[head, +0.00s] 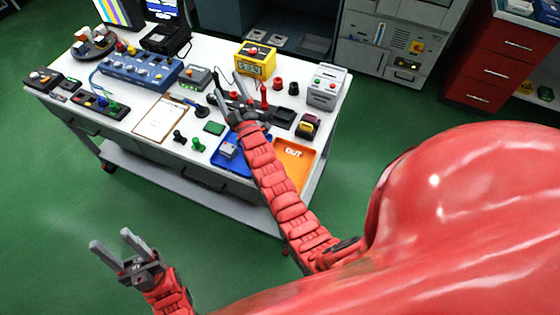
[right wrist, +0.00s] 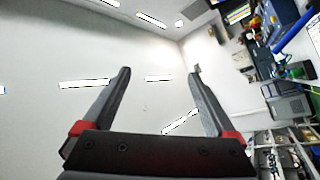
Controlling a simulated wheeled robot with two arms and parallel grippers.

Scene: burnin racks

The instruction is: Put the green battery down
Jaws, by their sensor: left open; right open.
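A small flat green block (head: 214,128) lies on the white table (head: 150,90), just left of the blue tray (head: 222,160). I cannot tell for sure whether it is the green battery. A green knob-like piece (head: 197,145) lies in front of it. My right gripper (head: 229,88) is open above the middle of the table, with nothing visible between its fingers. The right wrist view shows its two fingers (right wrist: 155,95) apart and empty. My left gripper (head: 117,244) is open and empty over the green floor, in front of the table and apart from it.
An orange tray marked OUT (head: 303,153) sits beside the blue tray. A yellow meter (head: 256,60), a grey box (head: 328,87), a black-and-yellow pack (head: 308,125), a clipboard (head: 163,118) and a blue unit (head: 140,72) crowd the table. Floor before the table is clear.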

